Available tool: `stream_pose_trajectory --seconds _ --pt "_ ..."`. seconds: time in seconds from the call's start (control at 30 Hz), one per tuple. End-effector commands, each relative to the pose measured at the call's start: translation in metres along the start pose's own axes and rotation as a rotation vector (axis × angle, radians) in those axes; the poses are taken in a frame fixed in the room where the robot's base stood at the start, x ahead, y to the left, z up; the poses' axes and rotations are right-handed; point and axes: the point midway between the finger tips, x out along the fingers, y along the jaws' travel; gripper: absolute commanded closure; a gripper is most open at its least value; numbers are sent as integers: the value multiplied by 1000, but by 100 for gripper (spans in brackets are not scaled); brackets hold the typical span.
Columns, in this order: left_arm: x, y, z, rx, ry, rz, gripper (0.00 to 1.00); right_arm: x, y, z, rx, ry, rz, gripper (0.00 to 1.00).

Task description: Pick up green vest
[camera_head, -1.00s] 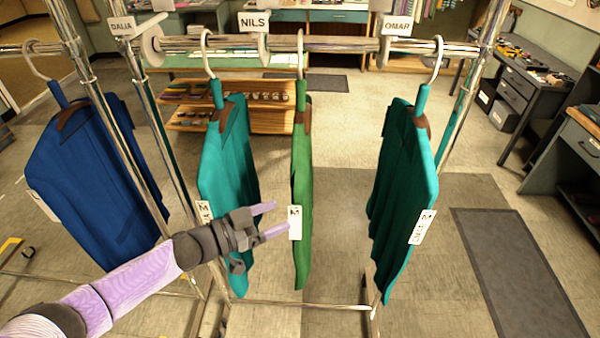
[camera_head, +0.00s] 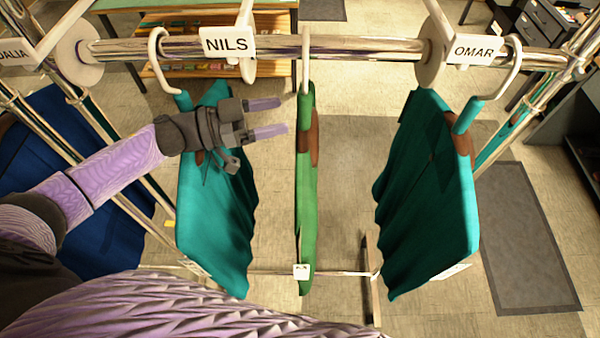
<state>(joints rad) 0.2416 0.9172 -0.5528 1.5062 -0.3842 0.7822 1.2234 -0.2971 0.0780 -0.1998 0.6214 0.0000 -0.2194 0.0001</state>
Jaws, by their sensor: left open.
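The green vest (camera_head: 306,220) hangs edge-on from the rail on a white hanger, just right of the NILS tag (camera_head: 227,44). A white label shows near its lower edge. My left gripper (camera_head: 267,117) is open and empty. Its two lilac fingers point right toward the upper part of the green vest, with a visible gap between the fingertips and the vest. The gripper is in front of the teal vest (camera_head: 212,230) on the left and hides part of its top. My right gripper is not in view.
A second teal vest (camera_head: 425,195) hangs to the right, by the OMAR tag (camera_head: 473,50). A blue garment (camera_head: 95,225) hangs at far left. The chrome rail (camera_head: 370,48) runs across above. Free space lies between the green vest and the right teal vest.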

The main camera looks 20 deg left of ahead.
Motion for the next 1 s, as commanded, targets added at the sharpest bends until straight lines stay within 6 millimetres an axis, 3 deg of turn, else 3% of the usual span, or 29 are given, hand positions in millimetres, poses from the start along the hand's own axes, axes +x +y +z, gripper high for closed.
stream_pose_trajectory --seconds 0.17,0.37,0.47,0.7,0.77,1.0 --pt "16 0 -2 -1 4 0 28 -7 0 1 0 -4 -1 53" --pt "55 4 -9 -1 5 0 28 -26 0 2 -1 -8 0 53" --pt "71 4 -5 0 4 0 28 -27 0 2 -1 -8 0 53" --pt "75 4 -2 0 0 -1 28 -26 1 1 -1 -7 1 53" --pt "75 4 -2 0 0 -1 36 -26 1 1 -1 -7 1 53" --pt "75 4 -3 0 0 -1 87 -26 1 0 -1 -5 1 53"
